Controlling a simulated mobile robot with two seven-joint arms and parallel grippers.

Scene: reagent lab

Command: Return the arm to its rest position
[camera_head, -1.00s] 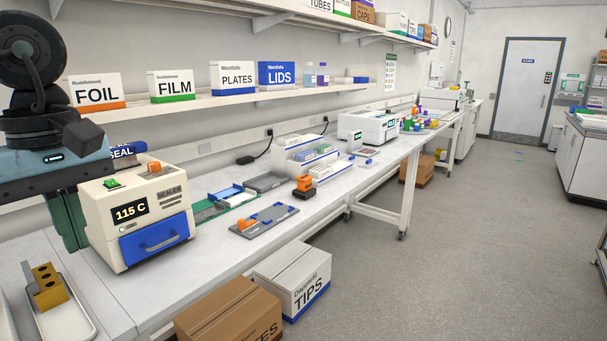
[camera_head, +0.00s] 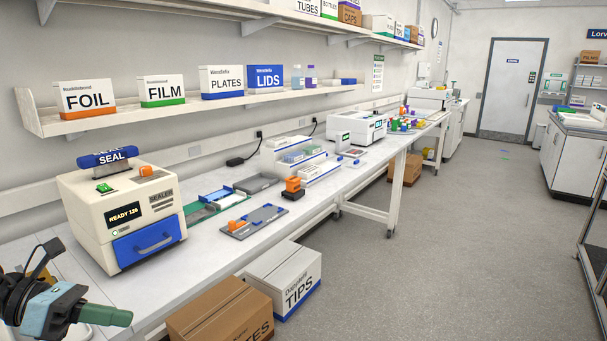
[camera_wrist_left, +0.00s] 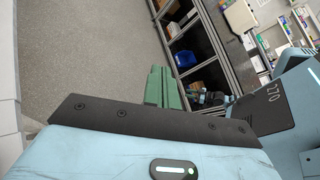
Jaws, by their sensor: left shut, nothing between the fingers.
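My left gripper (camera_head: 124,318) is low at the bottom left corner of the head view, in front of the bench's near end. Its green fingers are together with nothing between them. The fingers also show, closed, in the left wrist view (camera_wrist_left: 163,88), pointing out over grey floor and a dark-framed cabinet. The rest of my left arm is cut off by the frame edge. My right gripper is not in view.
The sealer (camera_head: 125,220) stands on the bench (camera_head: 150,288) near the gripper, its display reading READY. A brown carton (camera_head: 215,310) and the TIPS box (camera_head: 285,280) sit on the floor by the bench. The floor (camera_head: 440,260) at right is open.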

